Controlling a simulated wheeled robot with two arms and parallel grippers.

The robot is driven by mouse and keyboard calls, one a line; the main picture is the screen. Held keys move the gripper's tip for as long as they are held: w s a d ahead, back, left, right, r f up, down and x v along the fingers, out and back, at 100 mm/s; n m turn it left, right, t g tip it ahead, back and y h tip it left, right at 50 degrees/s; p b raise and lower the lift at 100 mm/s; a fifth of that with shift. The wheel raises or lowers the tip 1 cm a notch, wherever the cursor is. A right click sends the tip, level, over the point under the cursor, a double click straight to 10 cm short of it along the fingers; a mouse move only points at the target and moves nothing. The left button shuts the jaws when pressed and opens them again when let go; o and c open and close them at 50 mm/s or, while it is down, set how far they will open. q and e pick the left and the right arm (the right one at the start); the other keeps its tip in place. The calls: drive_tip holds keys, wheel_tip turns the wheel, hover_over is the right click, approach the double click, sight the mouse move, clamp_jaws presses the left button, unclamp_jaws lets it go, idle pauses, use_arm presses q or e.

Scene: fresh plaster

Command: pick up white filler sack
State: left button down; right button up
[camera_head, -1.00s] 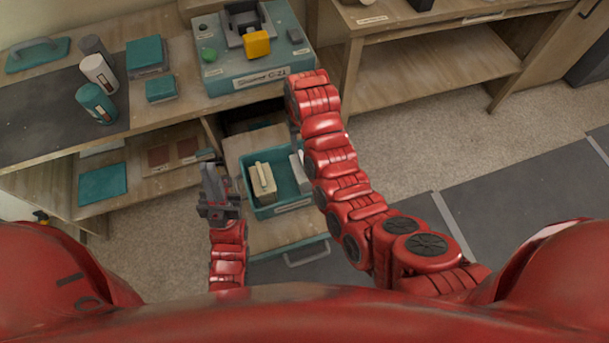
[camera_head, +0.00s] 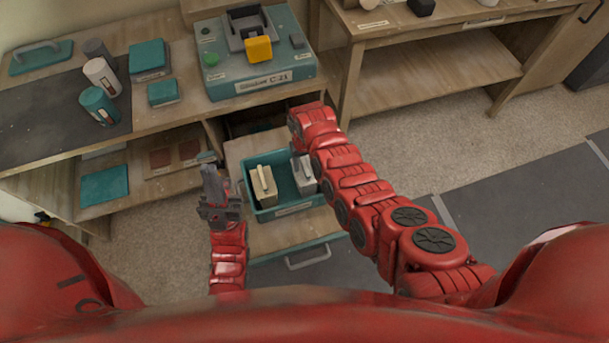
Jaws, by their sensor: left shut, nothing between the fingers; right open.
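A teal bin (camera_head: 262,214) sits in the pulled-out drawer. In it, a cream sack-like block (camera_head: 264,186) stands at the left and a paler grey-white one (camera_head: 304,178), likely the white filler sack, stands at the right. My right gripper (camera_head: 298,150) points down just above the grey-white one. It is open, but mostly hidden by my red wrist, and I cannot tell whether its fingers reach around the sack. My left gripper (camera_head: 211,172) is shut and empty, left of the bin.
A teal machine (camera_head: 262,87) with a yellow part stands on the bench above the drawer. Bottles (camera_head: 100,105) and teal boxes (camera_head: 149,57) stand at the left. A shelf below holds a teal flat item (camera_head: 104,186). Floor at the right is clear.

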drive_tip(key=shift+f, duration=0.6)
clamp_jaws()
idle(1.1)
